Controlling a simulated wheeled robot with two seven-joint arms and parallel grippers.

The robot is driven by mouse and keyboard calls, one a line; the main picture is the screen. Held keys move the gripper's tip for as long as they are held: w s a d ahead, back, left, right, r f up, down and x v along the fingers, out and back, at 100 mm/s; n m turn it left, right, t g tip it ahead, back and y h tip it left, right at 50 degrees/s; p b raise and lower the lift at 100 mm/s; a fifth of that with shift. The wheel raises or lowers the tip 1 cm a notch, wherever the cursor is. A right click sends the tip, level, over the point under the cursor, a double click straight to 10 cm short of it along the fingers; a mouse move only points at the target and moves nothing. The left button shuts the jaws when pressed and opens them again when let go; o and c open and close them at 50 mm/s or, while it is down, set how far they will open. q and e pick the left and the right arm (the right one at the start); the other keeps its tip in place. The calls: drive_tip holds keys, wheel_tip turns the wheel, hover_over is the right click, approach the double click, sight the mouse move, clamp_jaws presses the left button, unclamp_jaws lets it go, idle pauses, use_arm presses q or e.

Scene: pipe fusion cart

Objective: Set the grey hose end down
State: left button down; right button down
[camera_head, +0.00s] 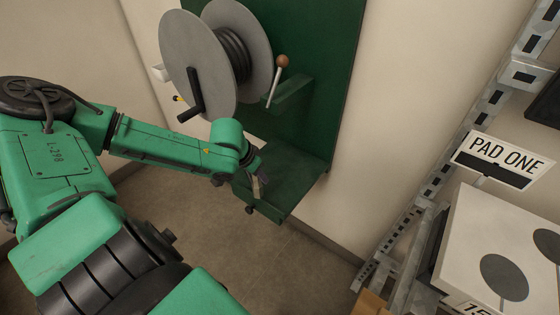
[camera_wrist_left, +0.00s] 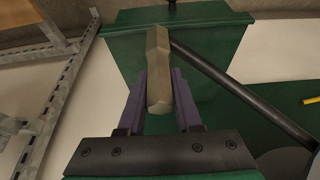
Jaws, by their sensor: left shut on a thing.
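My left gripper (camera_head: 259,186) is over the green shelf (camera_head: 299,187) at the foot of the green panel. In the left wrist view its two purple fingers (camera_wrist_left: 159,85) are shut on the grey hose end (camera_wrist_left: 158,55), a faceted grey-tan piece. The hose end reaches out past the fingertips, with the green shelf (camera_wrist_left: 212,38) behind it. In the head view the hose end is small and mostly hidden by the gripper. I cannot tell whether it touches the shelf. My right gripper is not in view.
A grey reel (camera_head: 190,60) with a black crank (camera_head: 194,98) hangs on the green panel (camera_head: 335,80). A lever with a brown knob (camera_head: 282,61) stands above the shelf. A metal rack (camera_head: 410,215), a PAD ONE sign (camera_head: 500,160) and a white box (camera_head: 480,225) are at right.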

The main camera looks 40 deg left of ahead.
use_arm(q)
drive_tip(key=shift+w+a+f+b, duration=0.15)
drive_tip(key=shift+w+f, duration=0.45)
drive_tip(key=shift+w, duration=1.15)
drive_tip(key=shift+w+d+f+b, duration=0.1)
drive_tip(key=shift+w+f, duration=0.5)
drive_tip(key=shift+w, duration=1.1)
drive_tip(key=shift+w+a+f+b, duration=0.15)
drive_tip(key=shift+w+f, duration=0.45)
drive_tip(key=shift+w, duration=1.15)
drive_tip(key=c, duration=0.6)
unclamp_jaws()
drive_tip(key=shift+d+f, duration=0.1)
drive_tip(key=p+v, duration=0.1)
drive_tip(key=v, duration=1.1)
